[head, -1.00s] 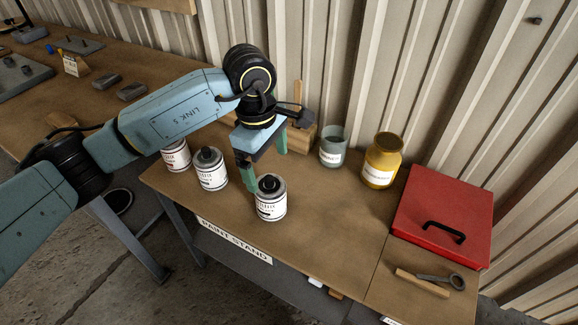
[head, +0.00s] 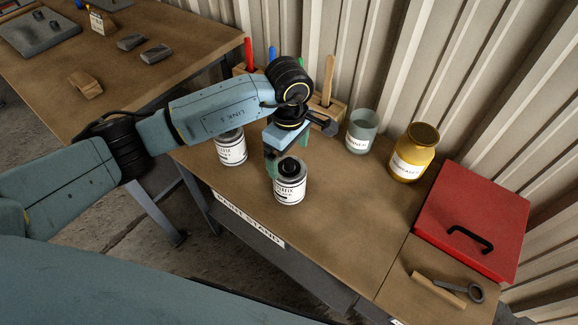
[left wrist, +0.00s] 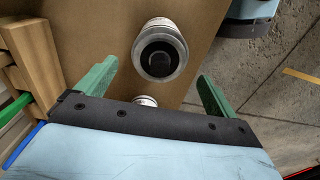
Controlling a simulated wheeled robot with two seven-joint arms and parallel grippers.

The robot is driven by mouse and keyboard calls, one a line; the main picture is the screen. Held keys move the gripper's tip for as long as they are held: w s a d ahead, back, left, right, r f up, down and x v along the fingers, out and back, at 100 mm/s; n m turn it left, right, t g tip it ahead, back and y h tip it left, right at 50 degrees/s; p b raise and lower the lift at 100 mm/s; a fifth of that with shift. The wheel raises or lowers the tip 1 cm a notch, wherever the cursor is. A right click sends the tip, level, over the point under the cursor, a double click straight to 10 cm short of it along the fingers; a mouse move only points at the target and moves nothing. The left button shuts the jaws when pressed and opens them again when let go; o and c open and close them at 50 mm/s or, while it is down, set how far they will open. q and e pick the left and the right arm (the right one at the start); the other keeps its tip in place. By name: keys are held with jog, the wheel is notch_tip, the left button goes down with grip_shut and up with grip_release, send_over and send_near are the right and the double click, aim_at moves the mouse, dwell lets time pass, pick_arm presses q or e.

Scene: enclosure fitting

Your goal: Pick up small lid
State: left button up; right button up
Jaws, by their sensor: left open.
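The nearest can (head: 290,190) has a dark top (head: 290,167) with a raised middle; the left wrist view shows a dark top (left wrist: 160,54) from above. A second can (head: 231,150) stands to its left, its top hidden by my arm. My left gripper (head: 287,152) is open and empty, pointing down just behind the nearest can in the picture. In the left wrist view its green fingers (left wrist: 158,73) stand wide apart. My right gripper is not in view.
A grey-green pot (head: 361,132), a yellow jar (head: 413,153) and a red box (head: 475,215) stand to the right. A wooden rack (head: 325,112) with coloured handles is behind the gripper. A tool (head: 448,290) lies in front of the box. The stand's middle is bare.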

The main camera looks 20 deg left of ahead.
aim_at(289, 161)
pick_arm(q)
notch_tip(289, 161, down, 3)
jog(key=shift+f, duration=0.15)
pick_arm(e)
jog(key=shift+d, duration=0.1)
pick_arm(q)
jog(key=shift+c, duration=0.3)
jog(key=c, duration=0.9)
notch_tip(289, 161, up, 10)
jog(key=shift+f, duration=0.15)
jog(key=shift+r+p, duration=0.8)
jog(key=shift+r, duration=0.5)
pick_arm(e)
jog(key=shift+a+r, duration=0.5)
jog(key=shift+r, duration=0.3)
pick_arm(q)
jog(key=shift+r+p, duration=0.35)
jog(key=shift+r, duration=0.4)
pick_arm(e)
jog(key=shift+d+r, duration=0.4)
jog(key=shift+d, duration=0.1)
